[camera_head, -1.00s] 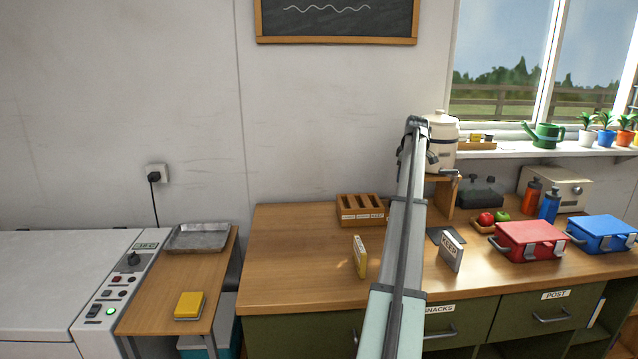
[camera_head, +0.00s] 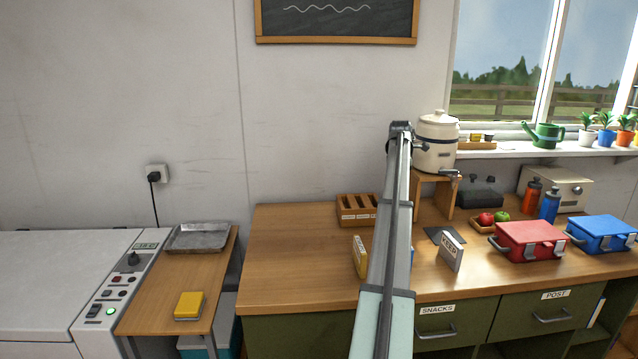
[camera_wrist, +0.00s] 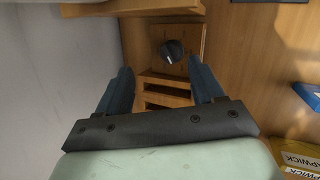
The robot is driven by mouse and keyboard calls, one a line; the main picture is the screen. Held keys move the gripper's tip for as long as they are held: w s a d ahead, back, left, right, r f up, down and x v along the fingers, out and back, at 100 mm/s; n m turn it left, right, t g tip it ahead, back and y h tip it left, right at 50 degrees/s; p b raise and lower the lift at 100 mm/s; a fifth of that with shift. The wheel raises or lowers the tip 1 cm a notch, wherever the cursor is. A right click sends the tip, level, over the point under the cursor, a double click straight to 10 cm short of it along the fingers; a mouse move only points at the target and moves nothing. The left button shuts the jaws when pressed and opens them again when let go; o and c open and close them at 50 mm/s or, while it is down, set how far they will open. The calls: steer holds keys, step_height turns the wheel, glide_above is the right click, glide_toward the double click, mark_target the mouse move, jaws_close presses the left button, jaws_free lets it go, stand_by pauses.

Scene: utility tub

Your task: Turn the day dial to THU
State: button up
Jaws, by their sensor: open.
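The day dial (camera_wrist: 172,50) shows in the wrist view as a dark round knob with a pale pointer mark on a wooden panel (camera_wrist: 190,33). The pointer tilts toward the bottom of the picture. Its day lettering is too small to read. My gripper (camera_wrist: 160,68) is open, its two blue fingers spread apart and empty. The dial lies beyond the fingertips, between their lines and nearer the right one. The fingers do not appear to touch it. In the head view I cannot make out the dial, and my arm hides part of the desk.
In the wrist view, wooden slots (camera_wrist: 165,90) lie between the fingers and a pale wall (camera_wrist: 50,70) is at left. In the head view, a slotted wooden rack (camera_head: 356,212), a yellow box (camera_head: 360,257) and a grey KEEP block (camera_head: 451,250) stand near my arm.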

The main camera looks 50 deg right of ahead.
steer(key=w+a+f+n, duration=0.2)
steer(key=w+a, duration=0.6)
steer(key=w, duration=0.4)
steer(key=w+a+f+n, duration=0.1)
steer(key=w+a+f, duration=0.1)
steer(key=w+a, duration=0.6)
steer(key=shift+w+a+f+n+t+y, duration=0.25)
steer(key=shift+w+n+t+y, duration=0.15)
steer(key=shift+w, duration=2.25)
